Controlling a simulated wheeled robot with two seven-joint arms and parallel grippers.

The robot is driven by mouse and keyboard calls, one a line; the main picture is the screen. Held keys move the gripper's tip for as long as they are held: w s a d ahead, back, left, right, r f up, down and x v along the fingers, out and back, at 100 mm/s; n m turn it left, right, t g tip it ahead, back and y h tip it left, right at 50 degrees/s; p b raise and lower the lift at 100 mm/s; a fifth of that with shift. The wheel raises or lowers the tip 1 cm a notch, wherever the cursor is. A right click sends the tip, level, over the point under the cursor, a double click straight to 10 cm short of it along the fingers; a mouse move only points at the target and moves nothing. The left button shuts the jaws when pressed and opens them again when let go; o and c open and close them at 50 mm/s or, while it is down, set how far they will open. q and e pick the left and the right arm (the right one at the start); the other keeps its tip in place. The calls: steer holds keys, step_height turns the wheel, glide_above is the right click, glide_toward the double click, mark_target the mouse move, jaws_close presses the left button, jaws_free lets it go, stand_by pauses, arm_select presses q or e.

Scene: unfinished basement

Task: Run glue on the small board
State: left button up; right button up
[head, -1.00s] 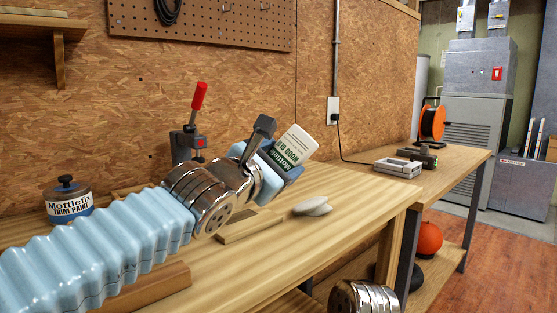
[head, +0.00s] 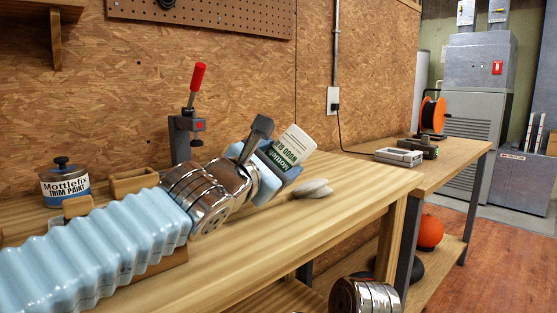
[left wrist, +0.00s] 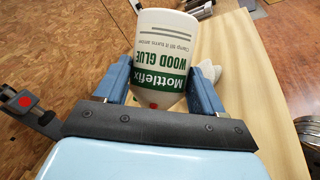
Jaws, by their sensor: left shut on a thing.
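My left gripper (head: 268,168) is shut on the white wood glue bottle (head: 297,140) with its green label. The bottle is tilted, its base up and to the right. In the left wrist view the bottle (left wrist: 165,45) sits between the blue fingers of the gripper (left wrist: 158,85), label upside down, with a small red spot at its lower end. The small board cannot be made out for certain. A brown wooden piece (head: 172,258) shows partly under my left arm, which hides much of the bench there. My right gripper is out of view.
On the workbench (head: 330,212) stand a paint tin (head: 65,184), a small wooden box (head: 134,182) and a red-handled clamp (head: 186,135). Pale rounded pieces (head: 313,189) lie right of the gripper. A grey device (head: 398,157) sits farther right. The bench front is clear.

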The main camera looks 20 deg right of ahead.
arm_select(q)
steer(key=shift+s+a+r, duration=0.1)
steer(key=shift+s+a, duration=0.1)
steer(key=shift+a, duration=0.4)
steer(key=shift+s+a+f, duration=0.1)
steer(key=shift+s+a, duration=0.15)
steer(key=shift+a, duration=0.4)
steer(key=shift+s+a+r, duration=0.1)
steer(key=shift+s+a, duration=0.1)
steer(key=shift+a, duration=0.4)
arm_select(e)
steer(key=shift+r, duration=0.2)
arm_select(q)
steer(key=shift+a, duration=0.1)
